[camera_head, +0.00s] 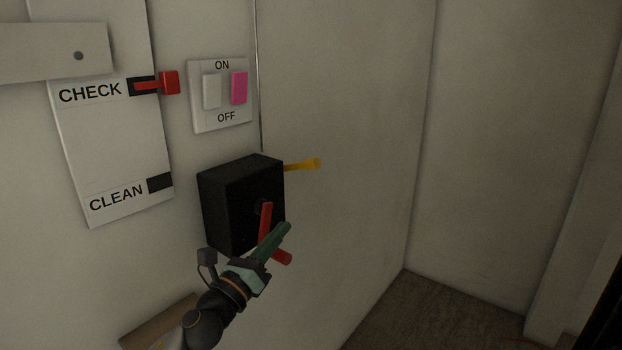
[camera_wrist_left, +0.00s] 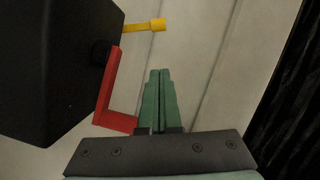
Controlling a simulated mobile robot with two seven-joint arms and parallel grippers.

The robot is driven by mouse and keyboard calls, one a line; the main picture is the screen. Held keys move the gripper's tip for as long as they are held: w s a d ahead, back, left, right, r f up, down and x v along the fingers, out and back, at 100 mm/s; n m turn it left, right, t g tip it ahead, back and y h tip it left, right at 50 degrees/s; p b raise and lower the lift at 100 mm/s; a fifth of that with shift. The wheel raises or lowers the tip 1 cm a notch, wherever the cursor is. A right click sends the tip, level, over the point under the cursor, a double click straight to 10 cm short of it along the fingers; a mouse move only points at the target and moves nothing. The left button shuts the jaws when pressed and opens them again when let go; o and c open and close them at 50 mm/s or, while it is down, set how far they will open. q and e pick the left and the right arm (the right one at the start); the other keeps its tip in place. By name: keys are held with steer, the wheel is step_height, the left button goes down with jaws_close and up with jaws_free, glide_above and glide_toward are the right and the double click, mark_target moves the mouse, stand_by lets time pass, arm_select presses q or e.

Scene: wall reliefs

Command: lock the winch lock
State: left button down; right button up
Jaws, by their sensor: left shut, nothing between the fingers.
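The winch is a black box (camera_head: 222,205) on the wall, also filling the left of the wrist view (camera_wrist_left: 45,65). A red crank (camera_head: 264,218) hangs on its front, its grip pointing outward at the bottom. A yellow lever (camera_head: 303,165), probably the winch lock, sticks out from the box's right side; it shows at the top of the wrist view (camera_wrist_left: 145,26). My left gripper (camera_head: 284,230) is shut and empty, in front of the box and overlapping the crank in the head view. In the wrist view its fingers (camera_wrist_left: 160,78) lie right of the red crank (camera_wrist_left: 116,121) and below the lever. My right gripper is out of view.
Above the box is an ON/OFF switch plate (camera_head: 221,122) with a pink half. To its left is a CHECK/CLEAN panel (camera_head: 105,150) with a red slider (camera_head: 169,83) at CHECK. The wall and space right of the lever are clear.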

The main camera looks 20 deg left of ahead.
mark_target(294, 167)
arm_select(q)
steer(key=a+r+p+x, duration=0.1)
steer(key=r+p+x, duration=0.1)
steer(key=x, duration=1)
steer(key=shift+r+p, duration=0.4)
steer(key=shift+p, duration=0.3)
steer(key=shift+w+d+r, duration=0.1)
steer(key=shift+w+d, duration=0.05)
steer(key=shift+w, duration=0.05)
